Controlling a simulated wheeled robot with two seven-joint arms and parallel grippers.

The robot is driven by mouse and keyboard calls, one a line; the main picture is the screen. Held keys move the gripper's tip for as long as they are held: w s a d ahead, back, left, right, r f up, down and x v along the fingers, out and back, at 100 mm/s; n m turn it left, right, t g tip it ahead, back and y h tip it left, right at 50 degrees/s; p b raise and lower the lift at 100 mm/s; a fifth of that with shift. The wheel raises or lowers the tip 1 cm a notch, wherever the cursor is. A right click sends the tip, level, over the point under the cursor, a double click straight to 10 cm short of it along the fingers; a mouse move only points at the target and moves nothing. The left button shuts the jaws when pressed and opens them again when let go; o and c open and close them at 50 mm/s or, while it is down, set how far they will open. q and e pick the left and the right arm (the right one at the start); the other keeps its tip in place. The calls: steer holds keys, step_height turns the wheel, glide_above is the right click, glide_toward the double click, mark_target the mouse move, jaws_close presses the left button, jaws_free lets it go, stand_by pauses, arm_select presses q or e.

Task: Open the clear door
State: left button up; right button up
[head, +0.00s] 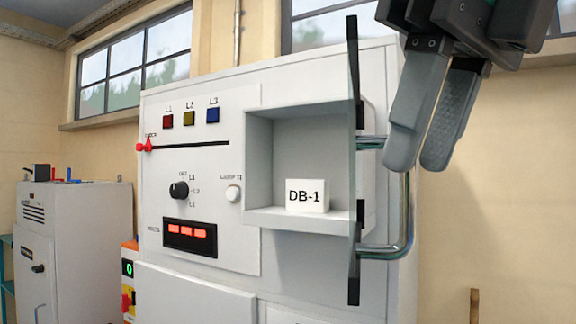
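The clear door (353,180) shows almost edge-on as a tall dark strip at the right side of the cabinet recess. It stands swung out from the front, and the recess (282,150) is uncovered. A bent metal handle (406,215) sticks out to the right of the strip. My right gripper is out of view.
A white DB-1 block (307,196) sits in the recess. The cabinet front (205,110) carries coloured lamps, a black knob (179,190) and a red display (190,237). A smaller grey cabinet (75,240) stands at the left. The wall area at the right is clear.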

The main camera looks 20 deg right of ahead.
arm_select(q)
steer(key=p+v, duration=0.3)
steer(key=v, duration=0.4)
steer(key=shift+r, duration=0.2)
steer(key=shift+s+d+f, duration=0.1)
steer(key=shift+s, duration=0.1)
